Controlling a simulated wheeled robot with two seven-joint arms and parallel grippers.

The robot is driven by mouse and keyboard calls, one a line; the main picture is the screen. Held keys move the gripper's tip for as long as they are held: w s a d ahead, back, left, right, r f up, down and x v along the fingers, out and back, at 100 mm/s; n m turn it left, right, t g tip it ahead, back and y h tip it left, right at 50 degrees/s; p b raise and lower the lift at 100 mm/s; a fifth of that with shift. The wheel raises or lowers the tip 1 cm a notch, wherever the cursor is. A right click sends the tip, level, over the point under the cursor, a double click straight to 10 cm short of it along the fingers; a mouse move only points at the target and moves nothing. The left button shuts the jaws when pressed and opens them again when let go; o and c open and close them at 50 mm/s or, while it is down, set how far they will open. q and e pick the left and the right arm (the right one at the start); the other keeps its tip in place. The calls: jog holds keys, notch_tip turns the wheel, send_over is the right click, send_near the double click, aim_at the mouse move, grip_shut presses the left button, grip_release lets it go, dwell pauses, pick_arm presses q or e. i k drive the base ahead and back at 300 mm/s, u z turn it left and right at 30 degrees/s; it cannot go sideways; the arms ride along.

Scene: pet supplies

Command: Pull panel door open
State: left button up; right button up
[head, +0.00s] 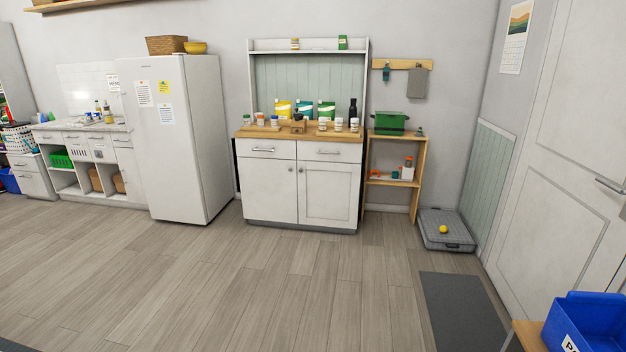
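A white hutch cabinet (275,218) with a wooden top stands against the back wall. Its right lower door has a recessed panel (327,195) and a small round knob near its upper left corner; it is shut. The left lower door (268,191) is flat, has a knob near its upper right, and is also shut. A large white panelled room door (568,130) with a lever handle (610,186) is on the right wall and looks shut. Neither of my grippers is in view.
Wooden floor (260,285) is open before the cabinet. A white fridge (180,140) stands left of it and a wooden shelf (424,160) right. A scale-like grey platform (432,226), dark mat (458,310) and blue bin (590,325) are at right.

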aim_at(327, 193)
jog(key=z, duration=0.2)
jog(key=i, duration=2.3)
jog(key=z, duration=0.2)
jog(key=i, duration=2.75)
jog(key=u, duration=0.05)
